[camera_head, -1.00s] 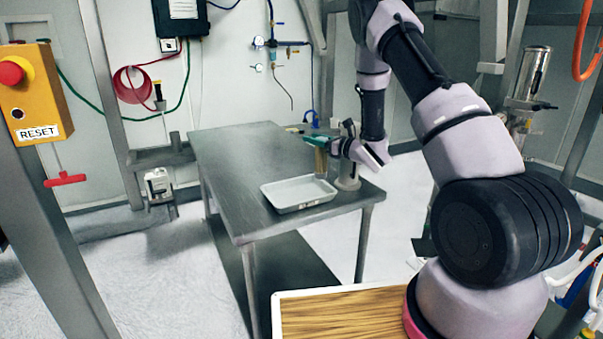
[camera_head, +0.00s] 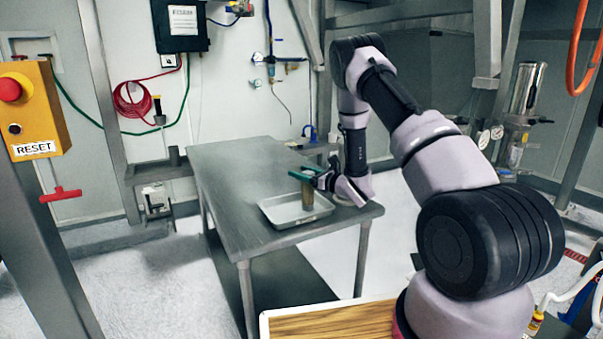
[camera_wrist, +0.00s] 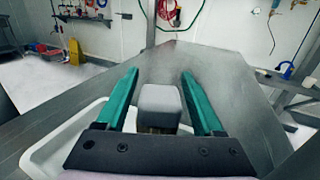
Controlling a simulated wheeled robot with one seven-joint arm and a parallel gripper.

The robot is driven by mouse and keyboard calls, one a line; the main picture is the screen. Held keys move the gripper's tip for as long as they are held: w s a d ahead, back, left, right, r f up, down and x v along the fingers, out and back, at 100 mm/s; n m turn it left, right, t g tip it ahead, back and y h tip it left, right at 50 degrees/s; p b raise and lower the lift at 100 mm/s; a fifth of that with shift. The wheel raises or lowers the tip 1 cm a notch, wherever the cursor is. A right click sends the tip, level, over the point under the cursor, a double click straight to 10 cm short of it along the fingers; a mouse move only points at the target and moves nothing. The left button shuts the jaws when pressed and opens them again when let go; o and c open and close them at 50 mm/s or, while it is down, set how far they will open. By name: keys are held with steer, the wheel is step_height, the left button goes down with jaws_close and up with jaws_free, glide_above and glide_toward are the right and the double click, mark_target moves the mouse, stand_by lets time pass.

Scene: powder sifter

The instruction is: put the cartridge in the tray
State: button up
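The cartridge (camera_head: 308,196) is a slim brownish upright piece. It appears to stand inside the shallow pale tray (camera_head: 281,221) on the metal table, towards the tray's right side. My gripper (camera_head: 303,174) is at the cartridge's upper end. In the wrist view the cartridge's grey block-like top (camera_wrist: 160,104) sits between the two teal fingers of my gripper (camera_wrist: 163,88), with a visible gap on both sides. The gripper is open. The tray's white rim (camera_wrist: 52,147) shows at the lower left there. The cartridge's base is hidden in the wrist view.
The metal table (camera_head: 232,160) is clear behind and left of the tray. Its right edge lies close to my wrist. A yellow box with a red button (camera_head: 32,110) stands at the left. A wood-topped surface (camera_head: 330,324) is at the front.

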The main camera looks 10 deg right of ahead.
steer(key=shift+r, duration=0.1)
steer(key=v, duration=1.2)
